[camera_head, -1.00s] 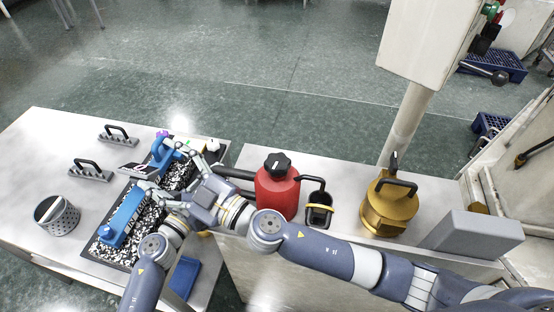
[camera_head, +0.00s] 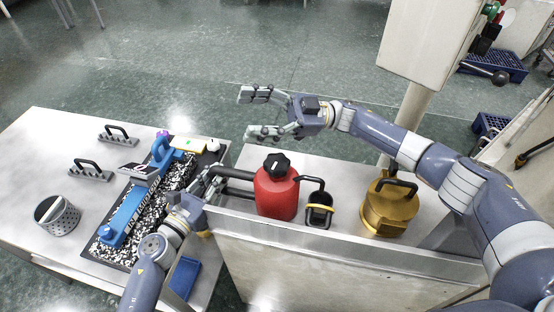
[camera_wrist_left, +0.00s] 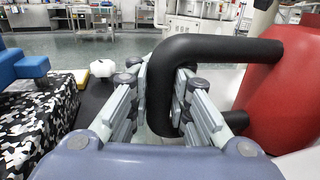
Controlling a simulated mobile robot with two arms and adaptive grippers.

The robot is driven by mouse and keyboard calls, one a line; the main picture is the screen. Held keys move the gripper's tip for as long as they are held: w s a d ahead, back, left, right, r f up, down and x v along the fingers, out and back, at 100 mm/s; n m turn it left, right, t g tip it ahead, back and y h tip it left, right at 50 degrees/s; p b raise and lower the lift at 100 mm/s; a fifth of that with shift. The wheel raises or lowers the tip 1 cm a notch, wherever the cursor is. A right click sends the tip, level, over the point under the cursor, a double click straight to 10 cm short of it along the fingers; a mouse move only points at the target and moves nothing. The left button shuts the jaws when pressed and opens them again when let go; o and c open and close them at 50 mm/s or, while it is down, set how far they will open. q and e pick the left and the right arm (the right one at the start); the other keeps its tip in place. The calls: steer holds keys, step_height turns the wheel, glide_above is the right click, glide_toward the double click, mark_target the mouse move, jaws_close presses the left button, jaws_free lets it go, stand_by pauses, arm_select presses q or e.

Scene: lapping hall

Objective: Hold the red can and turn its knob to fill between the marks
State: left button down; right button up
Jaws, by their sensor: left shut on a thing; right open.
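The red can (camera_head: 277,195) stands upright on the metal bench, with a black knob (camera_head: 277,163) on its top. A black handle (camera_head: 234,174) sticks out from its left side. My left gripper (camera_head: 208,181) is shut on this handle; the left wrist view shows its fingers on both sides of the black bar (camera_wrist_left: 164,85), with the red can body (camera_wrist_left: 283,95) at right. A small black cup with a yellow band (camera_head: 319,210) sits under the spout on the can's right. My right gripper (camera_head: 259,115) is open and empty, above and behind the can.
At left, a blue tool (camera_head: 124,216) lies on a speckled mat, near a perforated cup (camera_head: 58,216) and two black-handled blocks.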

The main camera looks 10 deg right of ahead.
mark_target(277, 161)
steer(key=s+d+f+m+g+h, duration=0.1)
steer(key=s+d+f+h, duration=0.1)
steer(key=d+f, duration=0.35)
steer(key=s+d+f+m+h, duration=0.1)
steer(key=s+d+f+m, duration=0.15)
steer(key=d, duration=0.65)
steer(key=shift+n, duration=0.45)
steer(key=x, duration=1)
steer(key=shift+w+a+f, duration=0.25)
steer(key=shift+a+f, duration=0.15)
steer(key=c, duration=1.1)
